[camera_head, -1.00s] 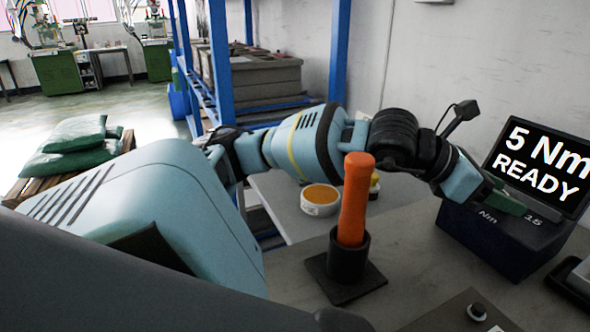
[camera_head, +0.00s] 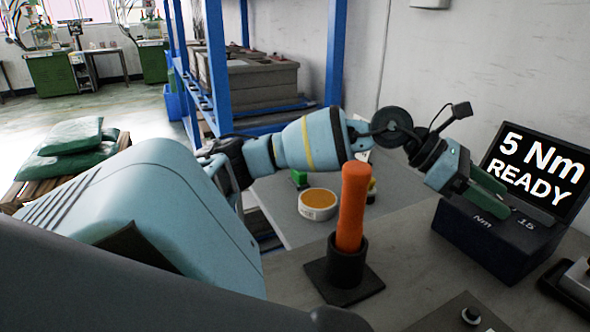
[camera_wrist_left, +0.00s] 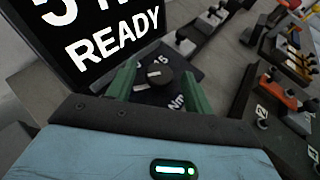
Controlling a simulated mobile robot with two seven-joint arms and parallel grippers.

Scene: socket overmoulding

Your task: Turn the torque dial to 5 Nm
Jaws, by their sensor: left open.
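The torque controller (camera_head: 492,240) is a dark box marked "Nm" and "15" with a screen (camera_head: 540,165) reading "5 Nm READY". The black torque dial (camera_wrist_left: 153,73) with a white pointer mark shows in the left wrist view; in the head view it is hidden behind my gripper. My left gripper (camera_head: 497,192) is open at the box's top. In the left wrist view its green fingers (camera_wrist_left: 160,78) stand on either side of the dial with visible gaps, so they look apart from it. My right gripper is not in view.
An orange-handled tool (camera_head: 353,205) stands upright in a black holder (camera_head: 346,268) left of the controller. A white tub with orange contents (camera_head: 318,204) sits behind it. A black button (camera_head: 471,315) is at the front. In the wrist view, clamps (camera_wrist_left: 292,108) lie to the right.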

